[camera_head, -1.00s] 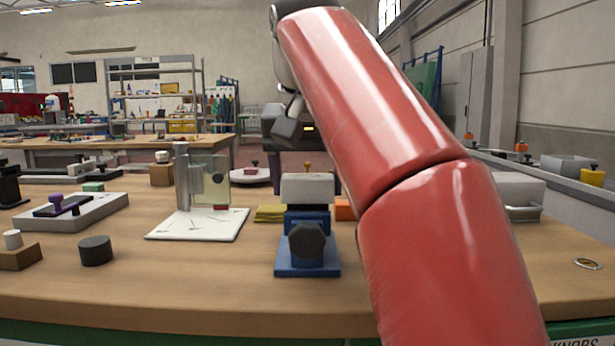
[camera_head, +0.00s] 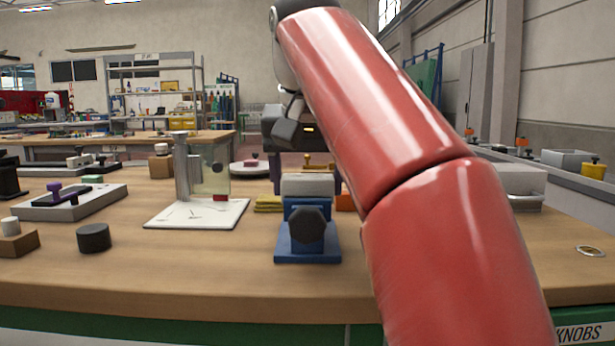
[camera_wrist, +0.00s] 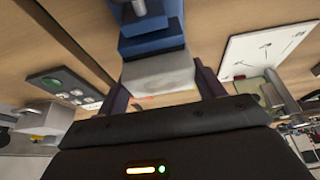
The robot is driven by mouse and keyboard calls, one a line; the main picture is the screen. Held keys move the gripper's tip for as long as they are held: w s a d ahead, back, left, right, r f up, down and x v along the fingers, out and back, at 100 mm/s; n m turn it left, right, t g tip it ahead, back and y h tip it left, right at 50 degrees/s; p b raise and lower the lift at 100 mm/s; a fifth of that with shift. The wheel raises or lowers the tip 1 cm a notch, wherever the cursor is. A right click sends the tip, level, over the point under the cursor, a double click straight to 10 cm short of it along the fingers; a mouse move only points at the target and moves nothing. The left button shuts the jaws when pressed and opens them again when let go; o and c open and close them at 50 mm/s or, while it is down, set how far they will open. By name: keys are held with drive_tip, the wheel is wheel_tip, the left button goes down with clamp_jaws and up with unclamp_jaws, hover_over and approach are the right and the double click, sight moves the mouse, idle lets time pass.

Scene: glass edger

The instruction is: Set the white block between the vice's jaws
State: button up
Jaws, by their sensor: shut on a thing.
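The white block (camera_head: 307,186) sits at the top of the blue vice (camera_head: 307,252) in the head view, its lower part hidden behind the vice's front jaw. The vice has a dark round knob facing me. My gripper (camera_wrist: 162,82) is shut on the white block (camera_wrist: 158,70), one dark finger on each side, as the wrist view shows. The blue vice (camera_wrist: 150,44) is right against the block there. My gripper's dark body is behind the vice in the head view. I cannot tell whether the block rests on the vice's bottom.
A white plate (camera_head: 170,214) with a metal post and clear pane stands left of the vice. A yellow pad (camera_head: 267,204) and an orange piece (camera_head: 345,202) lie beside it. A dark cylinder (camera_head: 94,238) is at front left.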

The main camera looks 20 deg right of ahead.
drive_tip(key=shift+f+b, duration=0.65)
drive_tip(key=shift+f, duration=0.25)
drive_tip(key=o, duration=1)
drive_tip(key=shift+o, duration=0.2)
drive_tip(key=shift+r, duration=0.1)
drive_tip(key=p+v, duration=0.4)
drive_tip(key=v, duration=0.3)
drive_tip(key=shift+s+r, duration=0.1)
drive_tip(key=shift+r, duration=0.3)
